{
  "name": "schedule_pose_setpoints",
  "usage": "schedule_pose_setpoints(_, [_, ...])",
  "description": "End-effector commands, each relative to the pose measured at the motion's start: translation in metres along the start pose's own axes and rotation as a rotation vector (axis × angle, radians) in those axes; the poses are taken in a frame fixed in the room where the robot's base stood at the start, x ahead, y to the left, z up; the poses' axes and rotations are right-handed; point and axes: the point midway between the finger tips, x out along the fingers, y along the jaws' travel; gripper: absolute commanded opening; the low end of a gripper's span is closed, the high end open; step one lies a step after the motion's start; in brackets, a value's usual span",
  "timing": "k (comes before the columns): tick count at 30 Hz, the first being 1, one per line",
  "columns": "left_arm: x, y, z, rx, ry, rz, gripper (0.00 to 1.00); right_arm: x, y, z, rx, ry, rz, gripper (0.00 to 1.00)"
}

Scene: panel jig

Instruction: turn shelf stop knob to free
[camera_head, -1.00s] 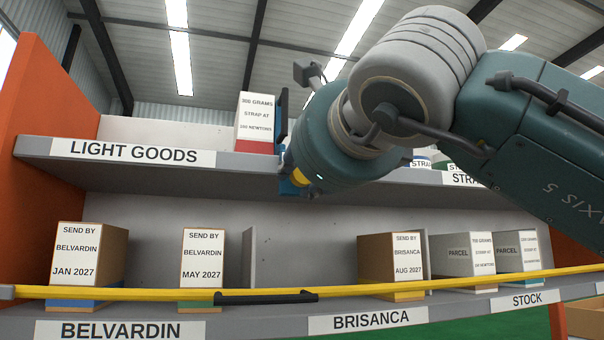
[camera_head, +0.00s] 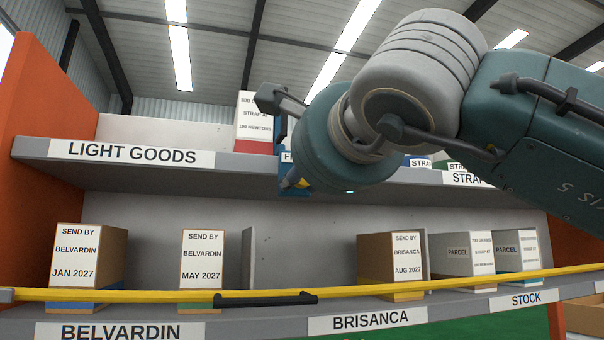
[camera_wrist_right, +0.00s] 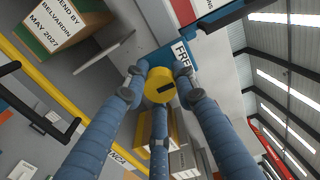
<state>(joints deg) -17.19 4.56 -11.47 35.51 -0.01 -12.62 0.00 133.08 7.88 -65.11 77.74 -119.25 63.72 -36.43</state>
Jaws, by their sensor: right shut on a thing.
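The shelf stop knob is yellow and round with a dark bar on its face; it is clear in the right wrist view (camera_wrist_right: 155,76). In the head view only a bit of yellow (camera_head: 302,184) shows at my wrist. My right gripper (camera_wrist_right: 158,88) has its three blue fingers closed around the knob. The knob sits on a blue plate (camera_wrist_right: 182,58); a white label reading "FRE", its end hidden by a finger, is beside the knob. I cannot tell exactly where the dark bar points. In the head view my wrist hides the fingers. My left gripper is not in view.
The upper shelf edge (camera_head: 245,163) carries the plate, and a white and red box (camera_head: 252,120) stands just behind. A yellow bar with a black handle (camera_head: 265,299) crosses the lower shelf, in front of several cartons. A thin divider (camera_head: 249,256) stands between cartons.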

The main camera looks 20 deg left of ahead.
Motion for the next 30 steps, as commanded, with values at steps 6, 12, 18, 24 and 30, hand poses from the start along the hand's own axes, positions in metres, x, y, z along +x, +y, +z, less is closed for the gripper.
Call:
schedule_pose_setpoints(6, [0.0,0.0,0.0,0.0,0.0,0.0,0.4,0.001,0.003,0.0,-0.01,0.001,0.007,0.01])
schedule_pose_setpoints(12, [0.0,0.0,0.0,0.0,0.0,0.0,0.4,0.001,0.003,0.0,-0.009,0.001,0.006,0.01])
schedule_pose_setpoints(18, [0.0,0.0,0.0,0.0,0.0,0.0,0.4,0.001,0.002,0.0,-0.009,0.001,0.004,0.46])
schedule_pose_setpoints(24, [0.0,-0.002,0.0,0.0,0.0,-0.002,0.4,0.0,0.001,0.0,-0.008,0.0,0.001,0.46])
schedule_pose_setpoints(30, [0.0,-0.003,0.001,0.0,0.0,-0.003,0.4,-0.014,-0.001,-0.001,-0.009,-0.001,-0.003,0.46])
